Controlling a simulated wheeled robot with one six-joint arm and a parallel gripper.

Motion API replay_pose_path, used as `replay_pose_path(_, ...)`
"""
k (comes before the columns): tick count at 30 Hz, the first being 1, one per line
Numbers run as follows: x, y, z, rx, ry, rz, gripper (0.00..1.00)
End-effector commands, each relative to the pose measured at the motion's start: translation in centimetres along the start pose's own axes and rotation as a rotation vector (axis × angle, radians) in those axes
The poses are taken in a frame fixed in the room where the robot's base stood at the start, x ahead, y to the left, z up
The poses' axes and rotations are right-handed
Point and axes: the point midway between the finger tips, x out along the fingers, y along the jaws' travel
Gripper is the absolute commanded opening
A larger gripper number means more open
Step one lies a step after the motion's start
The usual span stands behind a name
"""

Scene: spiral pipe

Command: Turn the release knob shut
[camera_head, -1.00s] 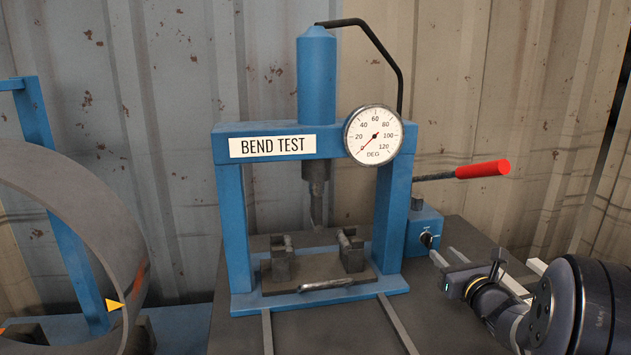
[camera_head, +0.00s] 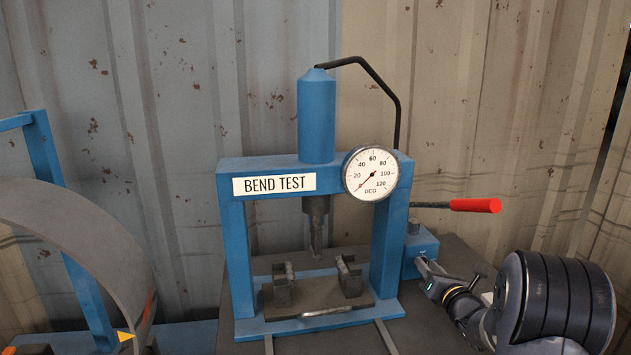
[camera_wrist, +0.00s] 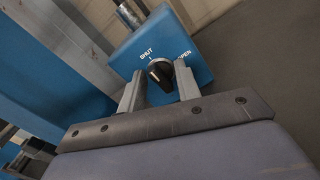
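The release knob (camera_wrist: 160,72) is a small black knob with a light pointer line on a blue pump box (camera_wrist: 195,40). The box face is marked SHUT on the left and OPEN on the right. The pointer appears to lie near the SHUT side; its exact angle is hard to tell. My gripper (camera_wrist: 160,85) has its two grey fingers apart, one on each side of the knob. Whether they touch it cannot be told. In the head view my gripper (camera_head: 425,268) reaches the front of the blue box (camera_head: 422,243), and the knob is mostly hidden there.
The blue bend test press (camera_head: 232,245) stands left of my gripper, with a gauge (camera_head: 370,173) on its crossbar. A lever with a red handle (camera_head: 475,205) sticks out right above the box. A large pipe ring (camera_head: 90,225) is at far left.

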Motion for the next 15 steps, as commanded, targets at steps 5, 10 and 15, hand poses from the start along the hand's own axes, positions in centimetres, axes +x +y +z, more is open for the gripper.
replay_pose_path(5,-0.01,0.09,0.39,0.101,0.003,-0.001,0.32)
replay_pose_path(10,-0.02,0.04,0.41,0.198,0.002,-0.001,0.32)
replay_pose_path(15,-0.03,-0.01,0.38,0.296,0.002,-0.001,0.32)
